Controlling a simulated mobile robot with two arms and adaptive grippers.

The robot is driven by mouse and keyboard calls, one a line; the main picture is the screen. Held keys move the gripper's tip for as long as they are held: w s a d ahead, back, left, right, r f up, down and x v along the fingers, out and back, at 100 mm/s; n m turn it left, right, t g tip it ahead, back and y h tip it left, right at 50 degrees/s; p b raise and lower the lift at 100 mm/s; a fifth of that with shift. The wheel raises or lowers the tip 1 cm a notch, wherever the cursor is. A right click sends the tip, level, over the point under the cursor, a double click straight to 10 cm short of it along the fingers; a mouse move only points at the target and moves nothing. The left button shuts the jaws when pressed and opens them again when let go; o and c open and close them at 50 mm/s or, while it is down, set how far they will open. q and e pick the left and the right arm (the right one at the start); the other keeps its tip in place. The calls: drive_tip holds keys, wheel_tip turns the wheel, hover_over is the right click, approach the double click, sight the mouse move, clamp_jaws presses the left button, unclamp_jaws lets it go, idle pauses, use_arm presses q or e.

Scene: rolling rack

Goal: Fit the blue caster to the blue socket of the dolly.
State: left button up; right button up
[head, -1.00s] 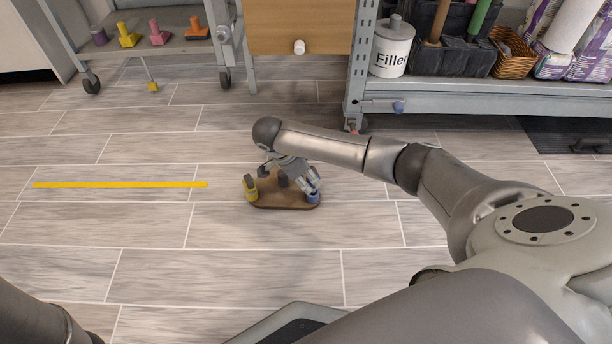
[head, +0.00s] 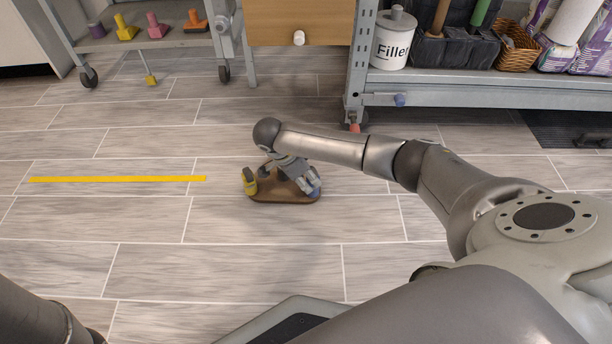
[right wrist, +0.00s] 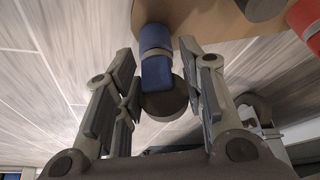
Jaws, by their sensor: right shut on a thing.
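The brown dolly (head: 280,198) lies on the floor ahead, and part of its board (right wrist: 215,22) shows at the top of the right wrist view. My right gripper (head: 308,181) is over the dolly's right end. In the right wrist view its fingers (right wrist: 168,88) are on both sides of the blue caster (right wrist: 157,62), with a dark round wheel (right wrist: 165,103) towards me. The caster's blue body reaches to the board's edge. The blue socket is mostly hidden, so I cannot tell whether the caster is seated. My left gripper is out of view.
A red part (right wrist: 306,24) shows at the right wrist view's upper right. A yellow strip (head: 118,179) lies on the floor to the left. A cart shelf (head: 150,42) and a metal rack (head: 480,97) stand behind. The floor around the dolly is clear.

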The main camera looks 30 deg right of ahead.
drive_tip(key=shift+f, duration=0.35)
drive_tip(key=o, duration=1.1)
drive_tip(key=shift+o, duration=0.2)
drive_tip(key=v, duration=1.2)
